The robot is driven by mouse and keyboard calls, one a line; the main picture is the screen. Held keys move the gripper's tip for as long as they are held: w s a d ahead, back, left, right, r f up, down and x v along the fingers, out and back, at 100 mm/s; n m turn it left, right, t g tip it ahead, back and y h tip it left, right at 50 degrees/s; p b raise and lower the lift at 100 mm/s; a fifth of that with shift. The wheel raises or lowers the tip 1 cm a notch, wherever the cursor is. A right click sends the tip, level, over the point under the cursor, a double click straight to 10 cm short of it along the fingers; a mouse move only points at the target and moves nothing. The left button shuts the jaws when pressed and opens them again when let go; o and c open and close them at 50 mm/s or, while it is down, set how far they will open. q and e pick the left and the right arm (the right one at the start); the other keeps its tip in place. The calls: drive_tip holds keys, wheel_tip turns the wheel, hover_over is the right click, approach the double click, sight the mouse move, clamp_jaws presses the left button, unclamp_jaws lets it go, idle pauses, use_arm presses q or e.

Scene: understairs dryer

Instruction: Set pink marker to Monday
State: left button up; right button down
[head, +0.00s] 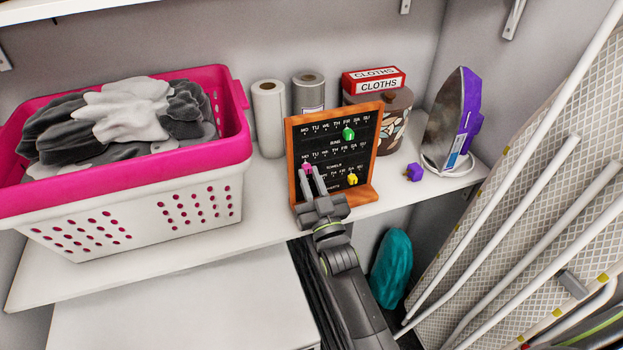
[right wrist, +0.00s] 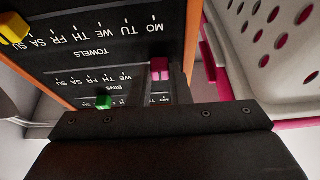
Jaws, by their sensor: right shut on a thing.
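A small orange-framed black day board (head: 350,150) stands upright on the shelf, with rows of weekday letters. It also fills much of the right wrist view (right wrist: 90,35). The pink marker (right wrist: 160,68) is on the middle row, at the Monday end of the board. My right gripper (head: 308,172) is shut on it; its fingers partly hide it in the head view. A green marker (head: 348,134) sits on the top row near Friday, and a yellow marker (head: 352,179) on the bottom row toward its right end. My left gripper is not in view.
A pink and white laundry basket (head: 130,215) with grey cloths stands left of the board. Paper rolls (head: 268,120), a patterned canister (head: 395,125) with a cloths box (head: 373,83), a purple plug (head: 413,172) and an iron (head: 453,120) are behind and right. An ironing board (head: 540,200) leans at right.

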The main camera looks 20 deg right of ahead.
drive_tip(key=shift+a+r, duration=0.1)
drive_tip(key=shift+a, duration=0.3)
drive_tip(key=c, duration=1.6)
unclamp_jaws()
drive_tip(key=shift+d, duration=0.2)
drive_tip(key=shift+c, duration=0.2)
drive_tip(key=o, duration=0.3)
drive_tip(key=shift+d, duration=0.3)
drive_tip(key=shift+a, duration=0.1)
drive_tip(key=shift+s+a, duration=0.1)
drive_tip(key=shift+a, duration=0.05)
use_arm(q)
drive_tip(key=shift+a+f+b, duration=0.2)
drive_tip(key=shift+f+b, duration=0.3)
use_arm(e)
drive_tip(key=v, duration=0.7)
drive_tip(key=shift+s, duration=0.15)
drive_tip(key=shift+f, duration=0.25)
